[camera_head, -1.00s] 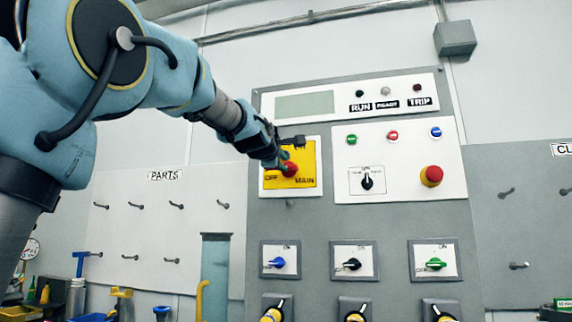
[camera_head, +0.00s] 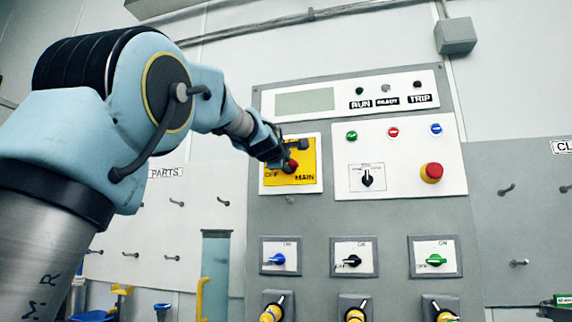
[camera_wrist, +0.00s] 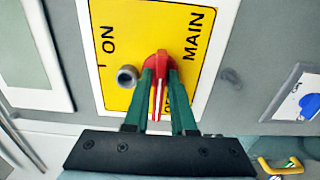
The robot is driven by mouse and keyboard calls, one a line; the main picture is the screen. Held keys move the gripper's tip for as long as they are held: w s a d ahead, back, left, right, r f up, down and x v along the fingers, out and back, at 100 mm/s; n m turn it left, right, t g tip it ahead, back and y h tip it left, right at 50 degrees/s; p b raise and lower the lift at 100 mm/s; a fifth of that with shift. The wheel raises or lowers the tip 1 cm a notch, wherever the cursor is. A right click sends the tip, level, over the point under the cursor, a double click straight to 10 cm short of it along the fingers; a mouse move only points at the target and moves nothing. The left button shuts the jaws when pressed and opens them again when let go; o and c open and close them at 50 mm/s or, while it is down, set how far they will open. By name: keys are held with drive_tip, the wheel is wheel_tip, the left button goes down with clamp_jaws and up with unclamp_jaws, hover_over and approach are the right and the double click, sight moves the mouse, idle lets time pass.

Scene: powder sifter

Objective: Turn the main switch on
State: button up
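The main switch has a red handle (camera_wrist: 161,66) on a yellow plate (camera_wrist: 122,38) marked ON, MAIN and, partly covered, OFF. In the wrist view the handle points down, over the OFF lettering, and ON is at upper left. My gripper (camera_wrist: 161,78) has its two green fingers on either side of the handle and appears shut on it. In the head view my gripper (camera_head: 286,160) reaches the yellow plate (camera_head: 310,172) from the upper left and hides part of the red handle (camera_head: 291,167).
A grey stub (camera_wrist: 127,76) stands out from the plate beside the fingers. Right of the plate are a selector (camera_head: 367,180) and a red emergency button (camera_head: 432,172). Below are blue (camera_head: 277,259), black (camera_head: 352,260) and green (camera_head: 436,260) switches.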

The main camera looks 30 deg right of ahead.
clamp_jaws()
drive_tip(key=shift+m, duration=0.4)
drive_tip(key=shift+r+m+b, duration=0.15)
drive_tip(key=shift+m+b, duration=1.3)
drive_tip(key=shift+m, duration=7.15)
